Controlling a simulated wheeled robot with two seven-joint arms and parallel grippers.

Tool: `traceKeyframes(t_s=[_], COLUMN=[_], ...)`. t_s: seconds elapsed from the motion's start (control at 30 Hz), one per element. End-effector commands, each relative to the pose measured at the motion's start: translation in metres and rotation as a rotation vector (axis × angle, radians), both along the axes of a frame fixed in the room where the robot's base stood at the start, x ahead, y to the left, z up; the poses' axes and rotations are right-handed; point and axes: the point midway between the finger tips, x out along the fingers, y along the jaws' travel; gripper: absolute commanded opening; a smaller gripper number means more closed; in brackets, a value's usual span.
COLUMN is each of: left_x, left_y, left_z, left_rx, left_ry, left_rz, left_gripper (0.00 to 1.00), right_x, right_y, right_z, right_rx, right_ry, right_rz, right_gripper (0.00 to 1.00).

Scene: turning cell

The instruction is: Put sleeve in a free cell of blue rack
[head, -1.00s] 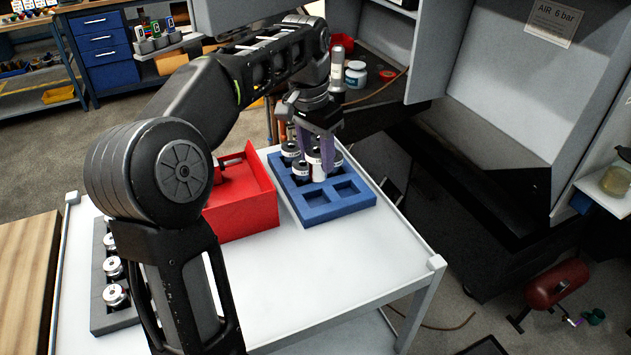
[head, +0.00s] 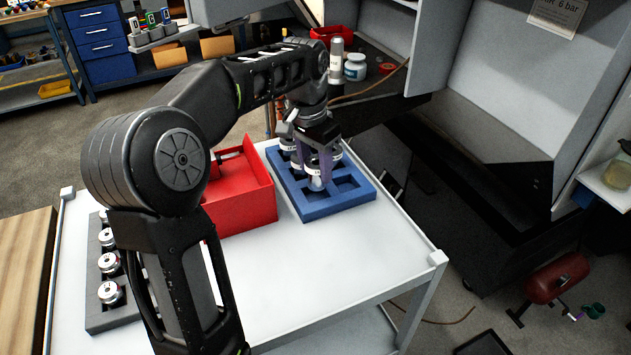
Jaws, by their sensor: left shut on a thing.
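The blue rack (head: 333,207) lies on the white table in the middle of the view, with several sleeves in its back cells. My left gripper (head: 317,171) points down over the rack and is shut on a pale sleeve (head: 316,184). The held sleeve is over or partly in a front cell; its lower end is hard to make out, so I cannot tell whether it touches the cell floor. An open cell (head: 345,184) shows to its right at the front. My gripper hides part of the back cells. My right gripper is not in view.
A red open bin (head: 245,208) stands close to the rack's left side. A grey rack (head: 112,319) with several silver parts lies at the table's left. The white table top (head: 330,265) is clear in front of the rack. A machine housing stands at the back right.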

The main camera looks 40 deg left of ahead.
Motion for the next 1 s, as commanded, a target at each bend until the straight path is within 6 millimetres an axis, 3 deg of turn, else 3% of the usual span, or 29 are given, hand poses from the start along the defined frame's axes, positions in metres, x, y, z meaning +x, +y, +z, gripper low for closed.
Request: traceKeyframes(t_s=[0.33, 0.63, 1.0], left_x=[0.0, 0.0, 0.0], left_y=[0.0, 0.0, 0.0], left_z=[-0.003, -0.037, -0.042], left_rx=[0.001, 0.0, 0.001], left_ry=[-0.002, -0.001, -0.003], left_rz=[0.0, 0.0, 0.0], left_gripper=[0.0, 0.0, 0.0], right_x=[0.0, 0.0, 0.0], right_y=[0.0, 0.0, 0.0], right_z=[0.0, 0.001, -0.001], right_rx=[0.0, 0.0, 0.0], right_ry=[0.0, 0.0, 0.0], right_rz=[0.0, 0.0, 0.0], right_gripper=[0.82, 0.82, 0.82])
